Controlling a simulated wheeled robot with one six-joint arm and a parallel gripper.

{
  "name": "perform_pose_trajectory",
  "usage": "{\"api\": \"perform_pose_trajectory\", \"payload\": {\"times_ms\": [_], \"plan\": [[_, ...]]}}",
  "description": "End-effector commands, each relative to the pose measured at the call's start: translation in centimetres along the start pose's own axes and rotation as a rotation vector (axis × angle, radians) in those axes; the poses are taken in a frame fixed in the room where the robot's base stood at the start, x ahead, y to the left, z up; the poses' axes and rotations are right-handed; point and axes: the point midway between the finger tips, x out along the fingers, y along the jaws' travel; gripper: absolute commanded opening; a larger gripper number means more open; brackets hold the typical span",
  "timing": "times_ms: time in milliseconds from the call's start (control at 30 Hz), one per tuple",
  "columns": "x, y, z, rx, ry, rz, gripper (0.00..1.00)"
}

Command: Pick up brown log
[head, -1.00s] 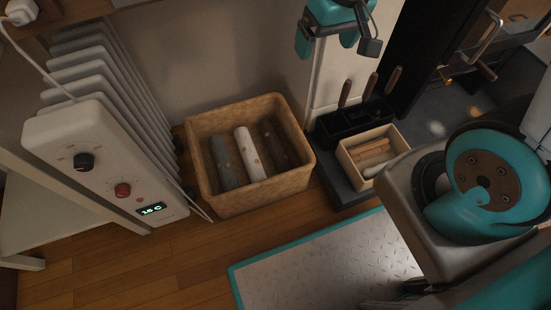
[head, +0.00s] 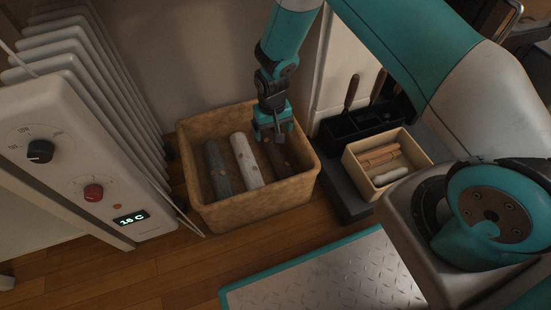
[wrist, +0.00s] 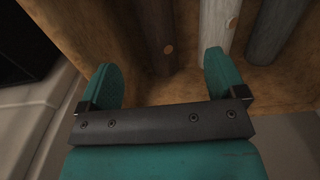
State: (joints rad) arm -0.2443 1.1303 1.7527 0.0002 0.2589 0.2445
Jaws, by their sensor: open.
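A white log (head: 246,160) is in the middle and a grey log (head: 217,168) at the left. My gripper (head: 274,138) hangs over the basket's back right part, at the far end of the brown log, partly hiding it. In the wrist view my gripper (wrist: 162,80) is open and empty. The brown log (wrist: 158,35) shows ahead between the two fingers, with the white log (wrist: 217,30) to its right. I cannot tell the exact height above the log.
A white radiator (head: 70,150) stands left of the basket. To the right are a black tool holder (head: 345,130) and a small wooden box (head: 353,172) with sticks. The wall is close behind the basket. A metal plate with a teal edge (head: 320,280) lies in front.

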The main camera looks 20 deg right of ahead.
Motion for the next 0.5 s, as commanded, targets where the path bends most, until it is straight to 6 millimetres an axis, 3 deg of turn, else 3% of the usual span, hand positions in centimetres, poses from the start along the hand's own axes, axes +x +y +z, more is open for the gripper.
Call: {"api": "perform_pose_trajectory", "payload": {"times_ms": [33,200,333,500], "plan": [[2.2,0.0,0.1,0.0,-0.002,0.0,0.9],[5.7,0.1,0.0,0.0,0.0,0.0,0.9],[7.2,0.1,0.0,0.0,-0.001,0.0,0.9],[7.8,0.1,0.0,0.0,0.001,0.0,0.9]]}}
